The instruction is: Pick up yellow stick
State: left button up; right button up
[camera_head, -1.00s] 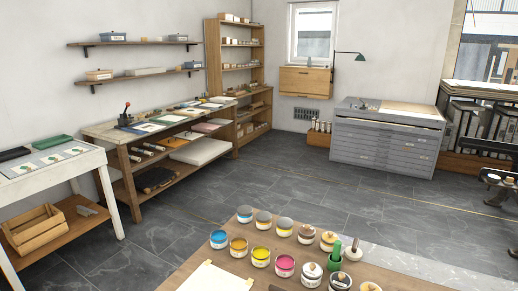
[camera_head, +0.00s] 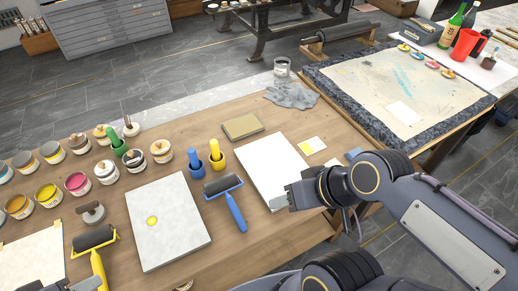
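A yellow stick-like piece (camera_head: 216,156) with a rounded top and wider base stands upright on the wooden table, right beside a similar blue one (camera_head: 195,163). A similar green one (camera_head: 117,142) stands further left among the ink cans. My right gripper (camera_head: 277,203) is over the lower right part of a white sheet, to the right of and nearer than the yellow piece. It holds nothing that I can see; its finger gap is unclear. Grey parts at the bottom left edge seem to be my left gripper (camera_head: 86,285), mostly cut off, near a yellow-handled roller (camera_head: 97,262).
A blue-handled roller (camera_head: 229,198) lies just in front of the yellow piece. A pale slab (camera_head: 167,225) with a yellow ink spot lies to its left, a white sheet (camera_head: 262,159) to its right. Several open ink cans (camera_head: 77,184) crowd the left.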

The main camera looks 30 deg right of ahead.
aim_at(213, 144)
jog(key=z, duration=0.45)
jog(key=u, duration=1.3)
jog(key=z, duration=1.3)
jog(key=i+l+z, duration=0.1)
jog(key=l, duration=0.25)
jog(key=l+z, duration=0.15)
jog(key=l, duration=0.2)
jog(key=i+l+z, duration=0.2)
jog(key=l, duration=0.4)
jog(key=i, duration=0.1)
